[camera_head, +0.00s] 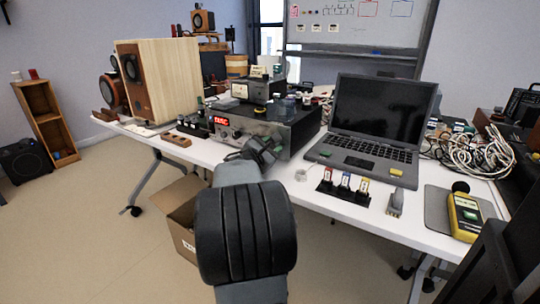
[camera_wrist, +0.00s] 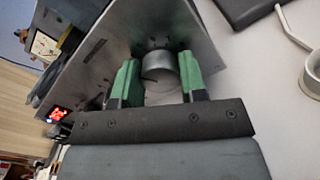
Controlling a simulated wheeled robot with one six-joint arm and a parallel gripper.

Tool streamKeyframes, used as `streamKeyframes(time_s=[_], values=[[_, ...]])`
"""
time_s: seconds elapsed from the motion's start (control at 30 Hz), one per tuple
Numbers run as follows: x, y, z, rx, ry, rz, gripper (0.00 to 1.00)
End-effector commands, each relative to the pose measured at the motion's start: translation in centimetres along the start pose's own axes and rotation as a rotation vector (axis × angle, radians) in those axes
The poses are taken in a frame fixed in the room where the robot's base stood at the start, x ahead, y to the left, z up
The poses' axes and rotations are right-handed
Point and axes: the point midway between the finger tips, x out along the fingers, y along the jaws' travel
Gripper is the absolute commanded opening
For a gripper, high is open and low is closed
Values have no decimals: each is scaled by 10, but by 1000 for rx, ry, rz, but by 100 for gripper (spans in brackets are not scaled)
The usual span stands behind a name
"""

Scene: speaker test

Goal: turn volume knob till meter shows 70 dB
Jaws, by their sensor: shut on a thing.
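My gripper (camera_wrist: 158,66) has its two green-padded fingers on either side of a silver round knob (camera_wrist: 159,67) on the amplifier's front panel (camera_wrist: 108,48). It is shut on this knob. In the head view my gripper (camera_head: 262,149) is at the front right of the dark amplifier (camera_head: 295,132), and my arm hides the knob.
A large wooden speaker (camera_head: 160,82) stands on the left of the white table (camera_head: 315,200). A box with a pale dial (camera_head: 241,91) sits on the amplifier. A laptop (camera_head: 375,125), tangled cables (camera_head: 470,152) and small coloured items (camera_head: 344,186) are to the right.

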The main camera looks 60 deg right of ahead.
Motion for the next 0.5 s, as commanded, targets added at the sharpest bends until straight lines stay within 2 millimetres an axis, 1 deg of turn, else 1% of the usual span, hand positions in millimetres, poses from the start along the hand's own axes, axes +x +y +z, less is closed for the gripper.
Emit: streamKeyframes(time_s=[0.2,0.23,0.4,0.5], values=[[0,0,0,-1,2,-2,15],[0,0,0,-2,3,-2,41],[0,0,0,-2,2,-2,57],[0,0,0,-2,2,-2,65]])
